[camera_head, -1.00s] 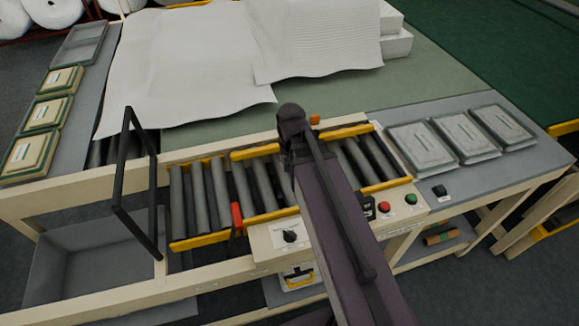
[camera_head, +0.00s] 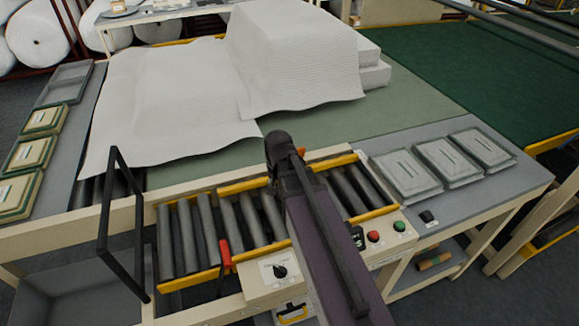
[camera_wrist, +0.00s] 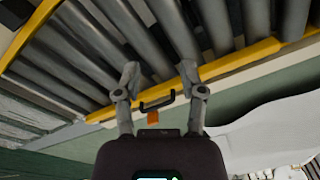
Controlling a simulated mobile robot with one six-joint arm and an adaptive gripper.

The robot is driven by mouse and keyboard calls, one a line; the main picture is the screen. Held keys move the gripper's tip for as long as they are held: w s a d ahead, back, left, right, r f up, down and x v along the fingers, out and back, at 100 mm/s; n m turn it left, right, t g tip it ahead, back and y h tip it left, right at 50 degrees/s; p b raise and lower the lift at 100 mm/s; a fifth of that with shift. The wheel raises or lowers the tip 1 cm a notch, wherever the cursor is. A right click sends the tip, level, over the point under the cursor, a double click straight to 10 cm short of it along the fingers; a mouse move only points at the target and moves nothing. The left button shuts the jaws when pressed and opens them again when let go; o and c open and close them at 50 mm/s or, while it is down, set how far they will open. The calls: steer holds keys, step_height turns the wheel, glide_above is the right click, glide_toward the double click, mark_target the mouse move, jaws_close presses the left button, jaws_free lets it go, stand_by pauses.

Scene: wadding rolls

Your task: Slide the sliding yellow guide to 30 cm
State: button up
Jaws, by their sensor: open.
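The sliding yellow guide (camera_head: 240,186) appears to be the bar along the far side of the roller bed. In the wrist view the yellow bar (camera_wrist: 245,57) crosses the picture on a slant. A black U-shaped handle (camera_wrist: 157,101) and a small orange tab (camera_wrist: 153,117) are at its edge. My gripper (camera_wrist: 160,74) is open, with one finger on each side of the handle. Contact with the handle cannot be told. In the head view my arm hides the gripper and the handle; an orange tab (camera_head: 300,152) shows beside the arm's end. No scale is readable.
Grey rollers (camera_head: 205,230) lie between the yellow bars. A red lever (camera_head: 225,253) and a control panel with a dial (camera_head: 280,271) and buttons (camera_head: 373,237) are at the near side. A black frame (camera_head: 105,225) stands at left. White wadding (camera_head: 175,95) covers the table behind.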

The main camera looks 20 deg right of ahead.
steer(key=w+d+r+m+p, duration=0.1)
steer(key=w+d+r+m, duration=0.1)
steer(key=w+d+m, duration=0.3)
steer(key=w+d+r+m+t+p, duration=0.1)
steer(key=w+d+r+m+p, duration=0.1)
steer(key=w+d+m, duration=0.4)
steer(key=w+m, duration=0.1)
steer(key=w, duration=0.3)
steer(key=shift+w+d, duration=0.15)
steer(key=shift+w, duration=0.1)
steer(key=shift+f, duration=0.1)
steer(key=w+f+b, duration=0.1)
steer(key=f+b, duration=0.7)
steer(key=f, duration=0.1)
steer(key=w+f+b, duration=0.1)
steer(key=f+b, duration=0.3)
steer(key=b, duration=0.1)
steer(key=shift+w+f, duration=0.15)
steer(key=shift+w, duration=0.2)
jaws_close()
